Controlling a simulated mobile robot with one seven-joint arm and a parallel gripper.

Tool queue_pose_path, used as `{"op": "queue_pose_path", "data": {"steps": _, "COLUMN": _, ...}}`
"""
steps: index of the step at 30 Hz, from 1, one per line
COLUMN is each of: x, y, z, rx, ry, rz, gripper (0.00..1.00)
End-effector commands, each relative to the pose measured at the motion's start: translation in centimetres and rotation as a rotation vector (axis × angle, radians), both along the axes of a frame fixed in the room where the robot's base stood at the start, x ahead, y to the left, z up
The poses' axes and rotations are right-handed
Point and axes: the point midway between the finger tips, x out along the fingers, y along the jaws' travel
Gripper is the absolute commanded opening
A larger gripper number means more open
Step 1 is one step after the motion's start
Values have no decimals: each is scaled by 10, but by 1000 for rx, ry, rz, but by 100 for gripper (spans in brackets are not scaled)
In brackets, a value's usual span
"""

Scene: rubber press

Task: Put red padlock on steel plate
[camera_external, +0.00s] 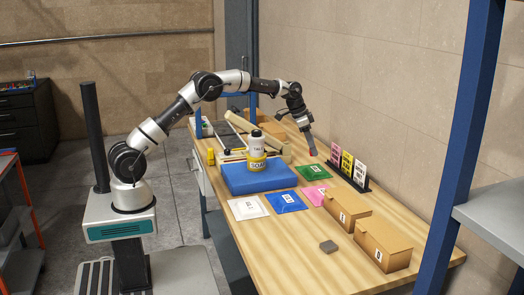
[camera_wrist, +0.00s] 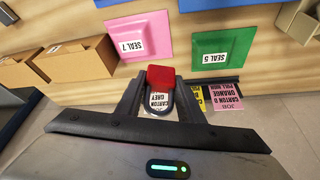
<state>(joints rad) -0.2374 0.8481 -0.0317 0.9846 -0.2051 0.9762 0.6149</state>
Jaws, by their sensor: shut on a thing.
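The red padlock (camera_wrist: 160,76) is between the fingers of my gripper (camera_wrist: 160,95) in the wrist view, with its dark shackle toward the palm. My gripper is shut on it. No steel plate can be identified with certainty. A dark flat sheet (camera_external: 228,135) lies at the back left of the bench, partly hidden by other things; its material is unclear.
A card stand (camera_external: 347,176) is near the gripper. Green (camera_external: 314,172), pink (camera_external: 315,195), blue (camera_external: 286,202) and white (camera_external: 248,208) packets lie on the bench. A blue block (camera_external: 258,180) bears a yellow-banded bottle (camera_external: 257,150). Two cardboard boxes (camera_external: 385,245) and a small grey block (camera_external: 328,247) are in front.

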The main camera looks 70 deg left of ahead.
Motion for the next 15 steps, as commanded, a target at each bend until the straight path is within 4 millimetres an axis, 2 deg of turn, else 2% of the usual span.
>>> {"op": "queue_pose_path", "data": {"steps": 1, "x": 0, "y": -32, "z": -1, "rx": -1, "ry": 1, "rz": -37, "gripper": 10}}
{"op": "queue_pose_path", "data": {"steps": 8, "x": -12, "y": -157, "z": -13, "rx": 0, "ry": 0, "rz": -178, "gripper": 10}}
{"op": "queue_pose_path", "data": {"steps": 15, "x": -50, "y": -282, "z": -26, "rx": 1, "ry": 1, "rz": -324, "gripper": 10}}
